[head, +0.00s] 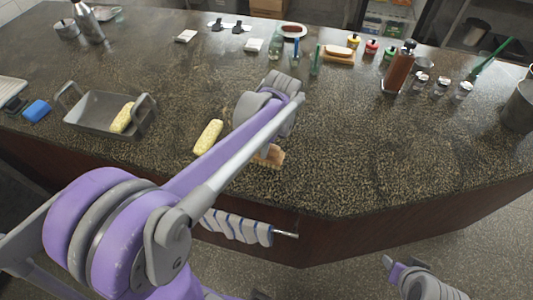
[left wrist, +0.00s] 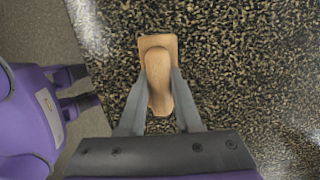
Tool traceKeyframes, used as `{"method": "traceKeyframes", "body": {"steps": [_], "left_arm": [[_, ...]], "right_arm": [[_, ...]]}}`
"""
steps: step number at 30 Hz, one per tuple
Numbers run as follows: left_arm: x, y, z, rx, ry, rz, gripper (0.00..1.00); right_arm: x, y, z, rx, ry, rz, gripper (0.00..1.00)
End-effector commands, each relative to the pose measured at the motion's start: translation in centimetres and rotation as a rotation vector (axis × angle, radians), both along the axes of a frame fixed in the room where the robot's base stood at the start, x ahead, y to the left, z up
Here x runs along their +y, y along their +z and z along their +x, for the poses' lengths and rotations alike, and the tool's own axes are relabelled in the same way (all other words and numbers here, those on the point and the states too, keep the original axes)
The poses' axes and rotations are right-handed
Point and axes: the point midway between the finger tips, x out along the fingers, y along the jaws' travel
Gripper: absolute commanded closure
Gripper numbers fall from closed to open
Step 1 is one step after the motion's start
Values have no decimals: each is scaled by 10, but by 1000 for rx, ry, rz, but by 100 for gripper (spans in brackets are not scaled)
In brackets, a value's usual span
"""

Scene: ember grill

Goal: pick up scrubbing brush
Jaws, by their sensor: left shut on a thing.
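The scrubbing brush is a light wooden block with a rounded grip. In the left wrist view the brush (left wrist: 158,62) lies between the two grey fingers of my left gripper (left wrist: 160,80), which is shut on it. In the head view the tan brush (head: 273,157) shows partly below my left forearm, close to the counter's front edge. The forearm hides the rest of it and most of the gripper there. I cannot tell whether the brush touches the counter. Part of my right arm shows at the lower right; its gripper cannot be made out.
The speckled counter (head: 340,150) is clear right of the brush. A yellow corn cob (head: 208,136) lies to its left, near a metal pan (head: 90,118) holding another cob. A brown bottle (head: 398,70) and several jars stand at the back. A striped towel (head: 236,227) hangs in front.

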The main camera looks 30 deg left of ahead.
Motion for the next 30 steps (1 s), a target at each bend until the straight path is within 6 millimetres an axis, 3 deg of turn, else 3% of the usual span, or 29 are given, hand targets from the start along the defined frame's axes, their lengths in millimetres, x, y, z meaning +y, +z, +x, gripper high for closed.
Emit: {"method": "traceKeyframes", "body": {"steps": [11, 24, 30], "left_arm": [[0, 8, 0, 0, 0, 0, 100], [0, 85, 0, 0, 0, 0, 100], [0, 100, 0, 0, 0, 0, 100]], "right_arm": [[0, 1, 0, -1, 0, 0, 50], [0, 5, 2, -4, 0, 0, 50], [0, 5, 2, -5, 0, 0, 50]]}}
